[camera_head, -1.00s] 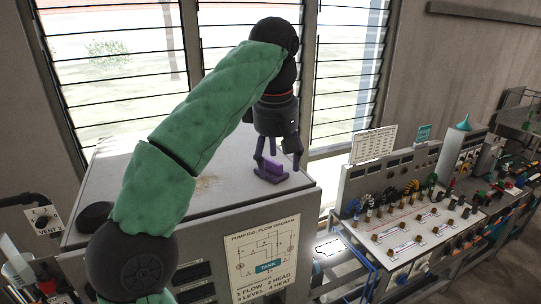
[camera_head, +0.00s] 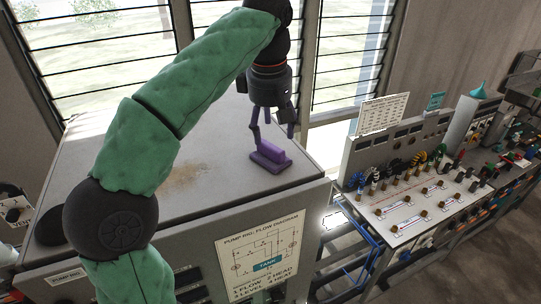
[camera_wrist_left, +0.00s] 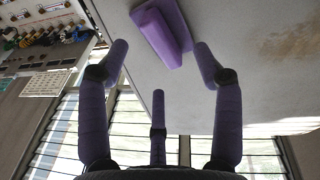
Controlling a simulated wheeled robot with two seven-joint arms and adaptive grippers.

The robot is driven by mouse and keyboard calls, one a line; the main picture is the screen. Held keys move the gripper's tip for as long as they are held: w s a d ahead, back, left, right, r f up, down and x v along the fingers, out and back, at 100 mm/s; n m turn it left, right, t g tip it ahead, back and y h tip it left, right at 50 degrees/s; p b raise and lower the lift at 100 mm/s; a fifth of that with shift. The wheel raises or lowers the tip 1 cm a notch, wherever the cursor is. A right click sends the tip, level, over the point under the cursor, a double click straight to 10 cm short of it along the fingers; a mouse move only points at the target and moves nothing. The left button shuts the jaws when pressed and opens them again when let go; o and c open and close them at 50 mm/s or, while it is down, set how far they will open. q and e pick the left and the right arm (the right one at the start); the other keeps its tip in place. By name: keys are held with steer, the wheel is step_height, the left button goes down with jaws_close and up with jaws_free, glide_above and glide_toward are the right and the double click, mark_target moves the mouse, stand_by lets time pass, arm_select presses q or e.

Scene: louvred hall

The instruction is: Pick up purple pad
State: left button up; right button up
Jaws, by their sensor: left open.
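The purple pad (camera_head: 275,164), a flat plate with a raised block along it, lies on the grey cabinet top (camera_head: 130,188) near its right edge. My left gripper (camera_head: 273,136) points down just above and behind the pad in the head view. Its purple-tipped fingers are spread, with nothing between them. In the left wrist view the pad (camera_wrist_left: 160,34) shows at the top, beyond the open gripper (camera_wrist_left: 161,52). A small gap seems to stay between fingers and pad; contact is hard to tell. My right gripper is out of view.
A slatted window (camera_head: 110,60) stands close behind the cabinet. A bench panel with plugs and knobs (camera_head: 410,200) is on the right, past a gap. A dark round piece (camera_head: 50,227) sits at the cabinet's left. The top's middle is clear.

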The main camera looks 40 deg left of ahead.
mark_target(272, 144)
arm_select(q)
steer(key=shift+w+a+f, duration=0.2)
steer(key=shift+f, duration=0.2)
steer(key=f, duration=0.5)
steer(key=shift+w+a+p, duration=0.3)
steer(key=shift+w+p, duration=0.05)
steer(key=shift+w+a+f, duration=0.1)
steer(key=shift+w+f, duration=0.05)
steer(key=shift+w, duration=0.1)
steer(key=shift+s, duration=0.15)
jaws_close()
